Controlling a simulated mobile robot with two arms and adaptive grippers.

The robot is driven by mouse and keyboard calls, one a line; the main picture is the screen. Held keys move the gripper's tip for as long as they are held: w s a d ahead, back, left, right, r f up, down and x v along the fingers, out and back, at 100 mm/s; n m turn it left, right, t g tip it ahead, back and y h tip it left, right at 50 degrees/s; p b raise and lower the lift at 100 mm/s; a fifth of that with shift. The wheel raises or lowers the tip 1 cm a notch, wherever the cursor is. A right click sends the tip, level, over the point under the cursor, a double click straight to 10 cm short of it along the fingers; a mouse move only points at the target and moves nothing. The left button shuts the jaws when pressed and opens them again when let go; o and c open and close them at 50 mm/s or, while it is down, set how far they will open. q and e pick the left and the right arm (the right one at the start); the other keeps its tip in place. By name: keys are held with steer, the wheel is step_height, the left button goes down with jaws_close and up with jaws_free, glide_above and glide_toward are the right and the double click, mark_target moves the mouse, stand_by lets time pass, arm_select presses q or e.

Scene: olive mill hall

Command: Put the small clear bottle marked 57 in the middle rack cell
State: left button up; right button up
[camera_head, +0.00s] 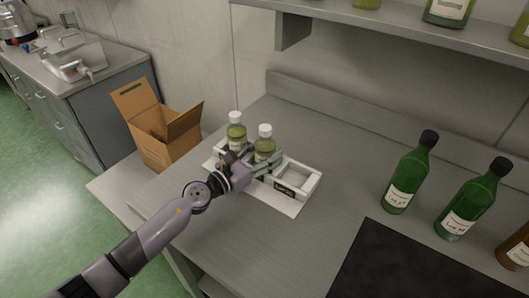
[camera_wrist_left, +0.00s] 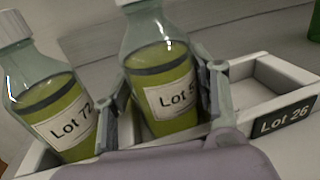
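The small clear bottle (camera_head: 264,148) has a white cap and green liquid. In the left wrist view this bottle (camera_wrist_left: 165,70) has a label reading "Lot 5" with the last digit hidden by a finger. It stands upright at the middle cell of the white rack (camera_head: 311,187); its base is hidden. My left gripper (camera_head: 254,160) is low at the rack, with one finger on each side of this bottle, seemingly touching it. A similar bottle (camera_head: 236,134), its label looking like "Lot 72" (camera_wrist_left: 45,100), stands in the left cell. The right cell is empty. My right gripper is not in view.
The rack's right front bears a dark "Lot 26" plate (camera_wrist_left: 286,118). Green bottles with black caps (camera_head: 409,178) (camera_head: 469,204) and a brown bottle (camera_head: 516,250) stand at the right, near a dark mat (camera_head: 400,268). An open cardboard box (camera_head: 160,130) is left. A shelf (camera_head: 400,27) overhangs the back.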

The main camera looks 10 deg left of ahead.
arm_select(q)
steer(key=shift+o, duration=1.4)
steer(key=shift+a+r+p, duration=0.1)
steer(key=shift+r+p, duration=0.15)
steer(key=shift+p, duration=0.05)
steer(key=b+v, duration=0.3)
steer(key=v, duration=0.8)
steer(key=shift+f, duration=0.2)
steer(key=shift+s+a+r, duration=0.15)
steer(key=shift+s+a, duration=0.05)
steer(key=shift+s, duration=0.2)
steer(key=shift+a, duration=0.1)
